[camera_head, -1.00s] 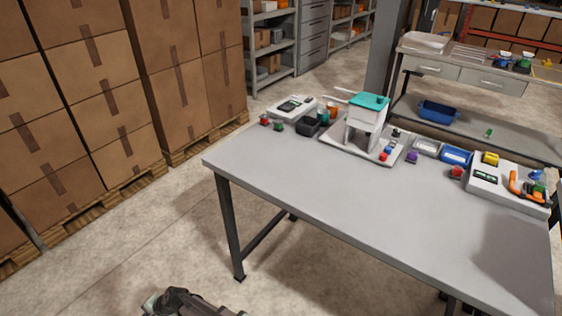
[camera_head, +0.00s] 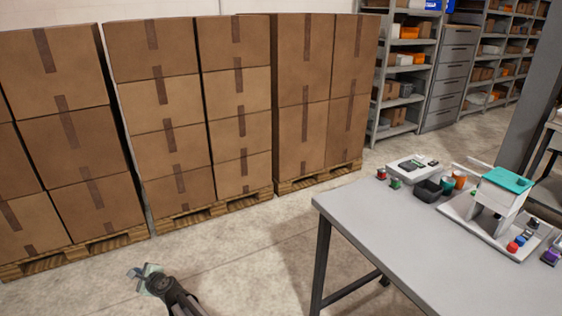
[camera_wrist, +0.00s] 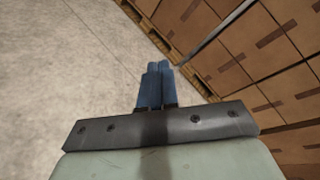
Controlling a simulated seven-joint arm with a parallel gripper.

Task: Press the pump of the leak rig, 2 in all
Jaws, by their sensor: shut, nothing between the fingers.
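The rig with a teal top (camera_head: 507,181) and white body stands on a light tray on the grey table, at the right of the head view. I take it for the leak rig; which part is its pump I cannot tell. Small red and blue pieces (camera_head: 515,243) sit at its front. My gripper (camera_head: 142,271) is low over the floor, left of the table and well apart from the rig. In the wrist view its blue fingers (camera_wrist: 157,85) are together with nothing between them, over bare floor.
Stacked cartons (camera_head: 235,110) on pallets fill the left. The floor between is clear.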

